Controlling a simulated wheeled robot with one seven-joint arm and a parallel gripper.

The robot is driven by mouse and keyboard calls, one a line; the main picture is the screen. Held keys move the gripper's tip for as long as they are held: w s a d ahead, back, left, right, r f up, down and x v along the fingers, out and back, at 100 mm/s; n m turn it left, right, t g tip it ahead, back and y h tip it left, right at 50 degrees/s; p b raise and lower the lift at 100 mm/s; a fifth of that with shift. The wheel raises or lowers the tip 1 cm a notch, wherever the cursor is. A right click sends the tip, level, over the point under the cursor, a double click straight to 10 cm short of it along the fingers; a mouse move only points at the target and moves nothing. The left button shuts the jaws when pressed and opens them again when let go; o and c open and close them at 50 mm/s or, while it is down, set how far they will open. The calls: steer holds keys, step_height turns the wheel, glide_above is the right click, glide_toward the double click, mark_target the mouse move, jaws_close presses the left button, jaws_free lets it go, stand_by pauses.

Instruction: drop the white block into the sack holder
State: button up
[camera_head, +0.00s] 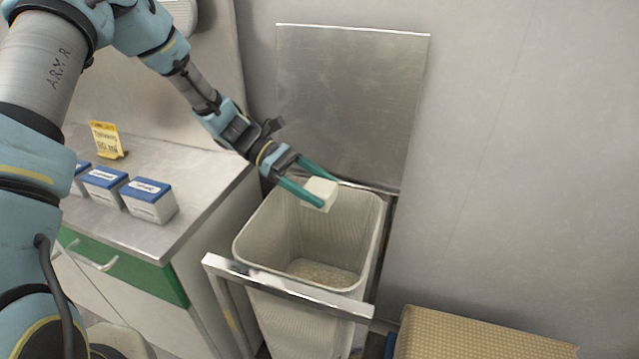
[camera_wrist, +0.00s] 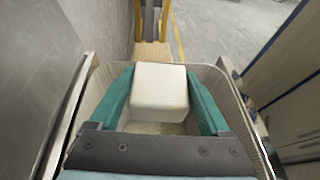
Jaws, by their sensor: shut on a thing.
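The white block (camera_head: 320,193) is a small off-white cube held between the green fingers of my gripper (camera_head: 312,187). In the wrist view the block (camera_wrist: 160,88) sits between the two fingertips (camera_wrist: 160,95), and both fingers touch its sides. The sack holder (camera_head: 290,270) is a metal frame with a tall pale ribbed bin (camera_head: 375,235) in it, open at the top. The block is over the bin's opening, towards its back in the head view. The bin's floor (camera_head: 320,272) shows below, with a brownish, grainy look.
A counter (camera_head: 200,200) stands at the left with several blue-and-white boxes (camera_head: 148,200) and a yellow sign (camera_head: 107,140). A metal panel (camera_head: 350,105) rises behind the bin. A tan box (camera_head: 480,335) is at the lower right.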

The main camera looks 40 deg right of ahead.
step_height(320, 180, down, 4)
steer(key=b, duration=0.2)
steer(key=shift+f+b, duration=0.1)
steer(key=shift+b, duration=0.2)
steer(key=o, duration=1.4)
steer(key=shift+c, duration=0.2)
steer(key=b+v, duration=0.2)
steer(key=v, duration=0.9)
steer(key=shift+b, duration=0.3)
steer(key=shift+s, duration=0.1)
